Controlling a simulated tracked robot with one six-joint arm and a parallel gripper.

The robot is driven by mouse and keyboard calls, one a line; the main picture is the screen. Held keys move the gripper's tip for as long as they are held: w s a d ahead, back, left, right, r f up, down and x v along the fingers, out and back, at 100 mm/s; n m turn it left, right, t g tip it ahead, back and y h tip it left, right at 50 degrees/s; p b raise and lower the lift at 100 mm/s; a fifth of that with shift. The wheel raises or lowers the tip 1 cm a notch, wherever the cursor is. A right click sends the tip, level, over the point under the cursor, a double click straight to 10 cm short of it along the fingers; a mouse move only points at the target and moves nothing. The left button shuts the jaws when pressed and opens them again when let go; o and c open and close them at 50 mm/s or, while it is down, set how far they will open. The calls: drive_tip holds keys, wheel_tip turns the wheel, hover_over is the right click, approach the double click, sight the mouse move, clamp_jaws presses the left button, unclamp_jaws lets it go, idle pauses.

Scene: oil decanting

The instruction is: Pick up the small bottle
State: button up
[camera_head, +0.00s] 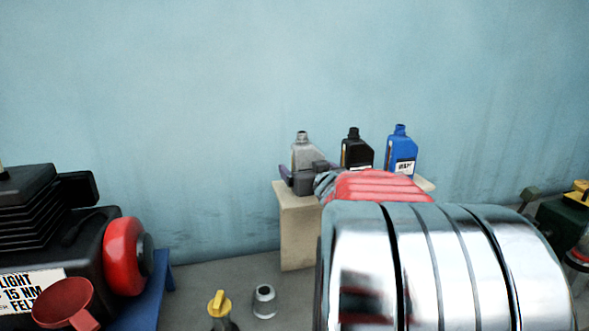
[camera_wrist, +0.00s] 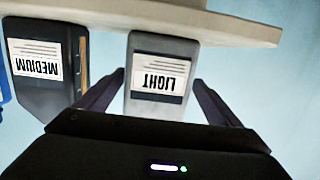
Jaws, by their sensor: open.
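A grey bottle (camera_head: 304,151) stands at the left end of a beige stand, left of a black bottle (camera_head: 356,151) and a blue bottle (camera_head: 400,148). In the wrist view, which is upside down, the grey bottle (camera_wrist: 158,100) bears the label LIGHT. The black bottle (camera_wrist: 45,60) there reads MEDIUM. My gripper (camera_head: 301,172) is open at the grey bottle. In the wrist view its fingers (camera_wrist: 158,84) lie on either side of the grey bottle, with a gap showing at the right. Contact on the left is unclear. The bottles look similar in size.
The beige stand (camera_head: 297,235) is against a blue wall and also shows in the wrist view (camera_wrist: 215,20). A black machine with a red wheel (camera_head: 122,256) is at left. A red funnel (camera_head: 66,300), a yellow-topped can (camera_head: 219,305) and a grey canister (camera_head: 264,302) are low in front.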

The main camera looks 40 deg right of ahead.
drive_tip(key=shift+s+d, duration=0.1)
drive_tip(key=shift+s, duration=0.1)
drive_tip(key=shift+c, duration=0.7)
drive_tip(key=c, duration=1.4)
